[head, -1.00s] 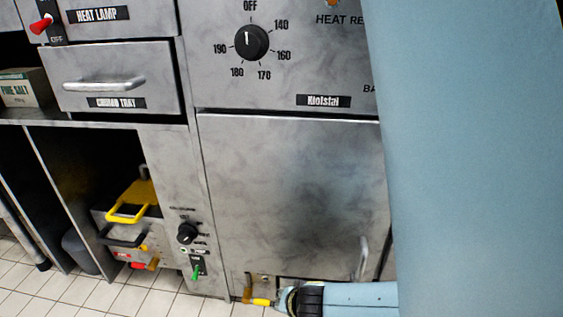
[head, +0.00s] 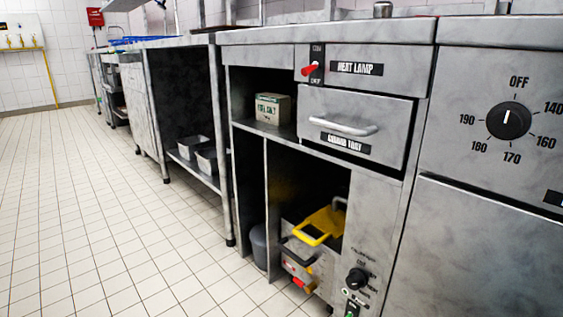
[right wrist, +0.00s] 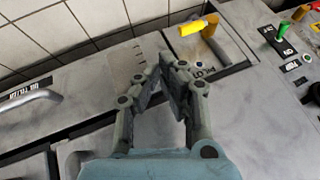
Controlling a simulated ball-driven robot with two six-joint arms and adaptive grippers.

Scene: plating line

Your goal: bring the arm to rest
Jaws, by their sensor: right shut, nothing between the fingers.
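My right gripper (right wrist: 165,75) shows in the right wrist view with its fingers together and nothing between them. It is in front of a grey metal cabinet face (right wrist: 85,90). Neither gripper shows in the head view now, and my left gripper is in no current view.
A metal counter line (head: 330,32) runs along the right of the head view. It has a drawer (head: 350,130), a red switch (head: 310,69), a dial (head: 508,120) and a yellow-handled unit (head: 320,228) in a lower bay. A box (head: 272,108) sits on a shelf. The tiled floor (head: 110,200) at left is clear.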

